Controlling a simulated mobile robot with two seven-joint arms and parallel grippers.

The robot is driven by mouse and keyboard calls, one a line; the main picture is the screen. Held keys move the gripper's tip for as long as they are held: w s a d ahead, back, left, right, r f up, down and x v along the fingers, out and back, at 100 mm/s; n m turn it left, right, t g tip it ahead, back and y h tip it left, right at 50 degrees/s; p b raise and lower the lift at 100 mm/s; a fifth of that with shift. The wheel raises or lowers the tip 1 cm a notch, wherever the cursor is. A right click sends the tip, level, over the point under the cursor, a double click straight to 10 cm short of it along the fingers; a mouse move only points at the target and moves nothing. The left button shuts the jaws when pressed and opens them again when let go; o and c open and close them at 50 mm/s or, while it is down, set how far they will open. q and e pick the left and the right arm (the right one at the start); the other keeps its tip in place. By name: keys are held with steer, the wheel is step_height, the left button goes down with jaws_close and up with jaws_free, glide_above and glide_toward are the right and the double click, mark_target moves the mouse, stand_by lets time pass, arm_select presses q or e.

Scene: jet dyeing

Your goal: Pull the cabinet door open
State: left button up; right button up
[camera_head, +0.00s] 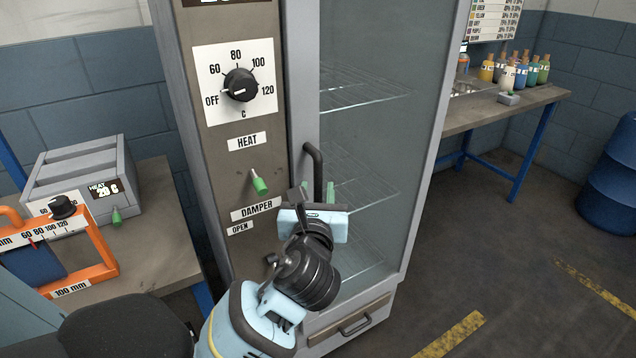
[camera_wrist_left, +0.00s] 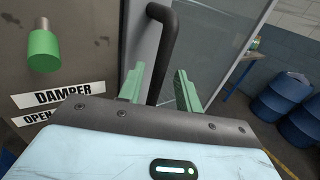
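The tall cabinet has a glass door (camera_head: 365,130) in a grey frame, which looks closed. A black bar handle (camera_head: 316,165) stands upright at the door's left side. My left gripper (camera_head: 317,192) is at the handle's lower part. In the left wrist view, the black handle (camera_wrist_left: 172,45) runs down between the two green fingers (camera_wrist_left: 158,88), with visible gaps at either side. The fingers are open, and I cannot tell whether either touches the bar. My right gripper is out of view.
The cabinet's control panel has a heat dial (camera_head: 239,85) and a green-tipped damper lever (camera_head: 259,184) left of the handle. A bench (camera_head: 150,245) with instruments stands at left. Another bench with bottles (camera_head: 515,72) and a blue barrel (camera_head: 612,180) are at right. Floor before the door's right side is clear.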

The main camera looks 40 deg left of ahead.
mark_target(317, 185)
arm_select(q)
steer(key=shift+x, duration=1.85)
steer(key=shift+s, duration=0.1)
jaws_close()
